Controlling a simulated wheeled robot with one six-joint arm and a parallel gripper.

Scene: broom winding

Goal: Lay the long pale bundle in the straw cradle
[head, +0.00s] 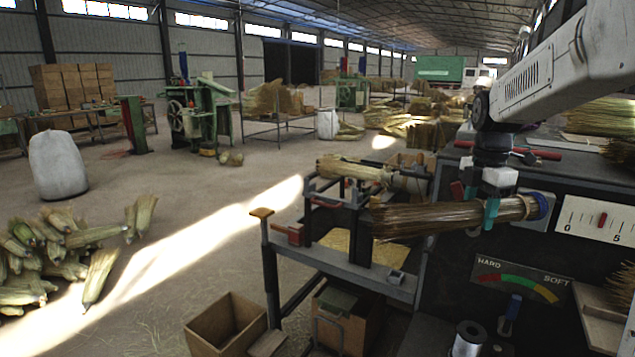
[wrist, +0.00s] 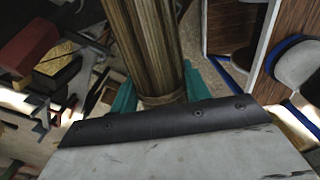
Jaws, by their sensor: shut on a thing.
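My gripper (head: 478,196), with teal fingertips, is shut around a long straw bundle (head: 425,220). The bundle lies nearly level, with its brushy, browner end to the left and a paler, bound end to the right. In the wrist view the bundle (wrist: 150,45) runs up between the teal fingertips (wrist: 160,93). A dark metal stand with upright posts (head: 362,238) is at the bundle's left end; it looks like the cradle. The brushy end overlaps a post in the head view; I cannot tell whether they touch. Another pale bundle (head: 350,169) lies at the stand's back.
A dark machine panel with a coloured hard-soft gauge (head: 517,281) and a white scale (head: 598,220) stands close behind and below the held bundle. An open cardboard box (head: 226,322) is on the floor. Loose bundles (head: 50,250) lie far left. The floor between is clear.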

